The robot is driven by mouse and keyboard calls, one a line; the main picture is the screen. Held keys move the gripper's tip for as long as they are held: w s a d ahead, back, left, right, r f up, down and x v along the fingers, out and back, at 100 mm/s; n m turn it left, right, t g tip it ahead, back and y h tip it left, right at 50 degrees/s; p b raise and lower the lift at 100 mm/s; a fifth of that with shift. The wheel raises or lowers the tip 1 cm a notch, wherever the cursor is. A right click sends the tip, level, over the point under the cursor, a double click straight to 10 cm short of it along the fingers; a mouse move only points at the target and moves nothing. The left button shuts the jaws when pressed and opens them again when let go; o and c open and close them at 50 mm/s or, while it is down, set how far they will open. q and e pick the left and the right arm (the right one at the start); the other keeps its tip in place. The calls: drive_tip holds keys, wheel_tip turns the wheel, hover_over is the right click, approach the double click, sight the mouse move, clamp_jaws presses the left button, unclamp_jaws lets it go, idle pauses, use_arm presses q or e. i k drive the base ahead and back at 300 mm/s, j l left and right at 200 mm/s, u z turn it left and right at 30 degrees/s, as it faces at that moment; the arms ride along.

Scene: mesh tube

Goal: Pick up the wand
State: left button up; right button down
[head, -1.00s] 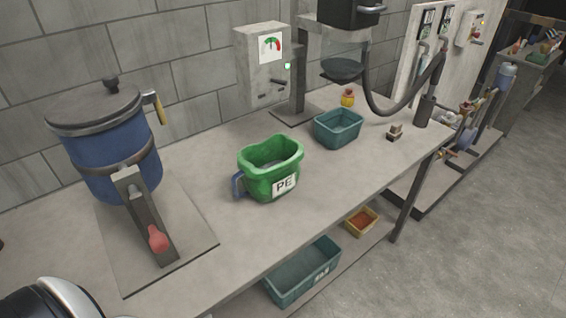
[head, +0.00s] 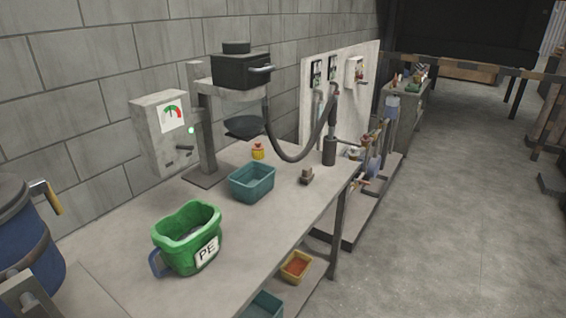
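A dark, upright wand-like piece (head: 329,148) stands at the far right corner of the workbench, in front of the pale panel. A thick black hose (head: 290,158) loops down from the black box unit (head: 240,70) and rises to the top of this piece. I cannot tell for certain that this piece is the wand. Neither of my grippers is in view.
The workbench (head: 130,290) holds a green PE tub (head: 172,238), a teal bin (head: 250,183), a small yellow item (head: 258,151) and a small brown block (head: 307,175). A blue drum (head: 30,262) stands at left. Open floor (head: 450,220) lies to the right.

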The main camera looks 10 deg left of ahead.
sight(333, 115)
drive_tip(key=i+u, duration=0.2)
drive_tip(key=u, duration=0.2)
drive_tip(key=i+l+u, duration=0.15)
drive_tip(key=u, duration=0.25)
